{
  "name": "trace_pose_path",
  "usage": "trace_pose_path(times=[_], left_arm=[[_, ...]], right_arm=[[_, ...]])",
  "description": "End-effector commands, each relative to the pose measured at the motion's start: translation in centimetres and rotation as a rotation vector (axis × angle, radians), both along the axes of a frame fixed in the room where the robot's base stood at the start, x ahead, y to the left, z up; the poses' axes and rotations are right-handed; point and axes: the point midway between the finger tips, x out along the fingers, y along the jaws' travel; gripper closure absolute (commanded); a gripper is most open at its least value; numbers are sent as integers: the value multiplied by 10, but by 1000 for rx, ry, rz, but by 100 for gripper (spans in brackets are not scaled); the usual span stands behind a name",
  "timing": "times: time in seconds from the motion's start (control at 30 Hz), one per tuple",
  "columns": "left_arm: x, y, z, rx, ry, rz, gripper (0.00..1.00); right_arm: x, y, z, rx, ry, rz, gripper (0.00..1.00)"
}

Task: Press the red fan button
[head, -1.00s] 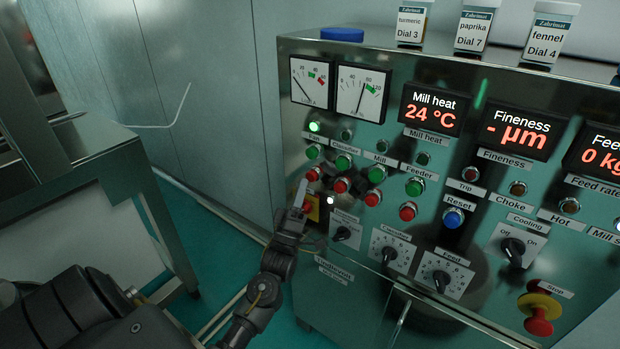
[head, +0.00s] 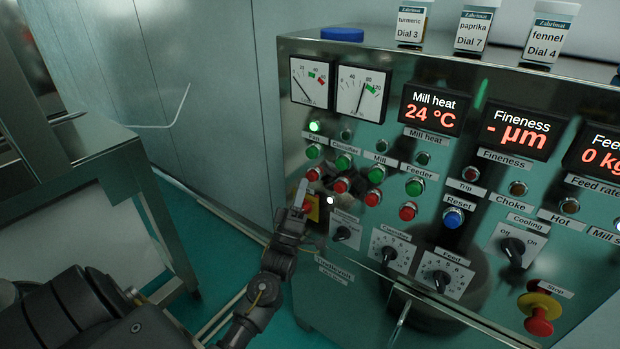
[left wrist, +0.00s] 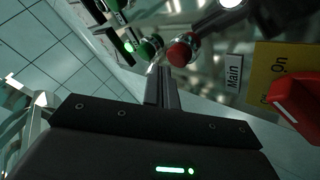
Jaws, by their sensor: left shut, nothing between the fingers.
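The red fan button (head: 313,174) is the leftmost red button on the panel, below the green fan button (head: 313,151). The fan lamp (head: 314,127) above them glows green. My left gripper (head: 302,184) is shut and empty, its fingertips just below and left of the red fan button in the head view. In the left wrist view the shut fingers (left wrist: 154,72) point toward a red button (left wrist: 181,50), with a green button (left wrist: 150,46) beside it. I cannot tell whether the tips touch the red button. My right gripper is not in view.
A yellow plate with a red main switch (left wrist: 298,103) sits close to the gripper. More red and green buttons, dials (head: 388,254) and a red stop knob (head: 539,319) fill the panel to the right. A steel table (head: 75,160) stands at left.

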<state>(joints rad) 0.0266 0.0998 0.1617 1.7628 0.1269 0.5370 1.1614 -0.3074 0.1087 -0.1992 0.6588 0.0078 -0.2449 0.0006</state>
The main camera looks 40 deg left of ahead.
Motion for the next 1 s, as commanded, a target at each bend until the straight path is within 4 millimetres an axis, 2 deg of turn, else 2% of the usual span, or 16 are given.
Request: trace_pose_path(times=[0.23,1.0], left_arm=[[7,0,0,0,-1,1,100],[12,0,-1,0,0,0,100]], right_arm=[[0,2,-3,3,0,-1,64],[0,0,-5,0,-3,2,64]])
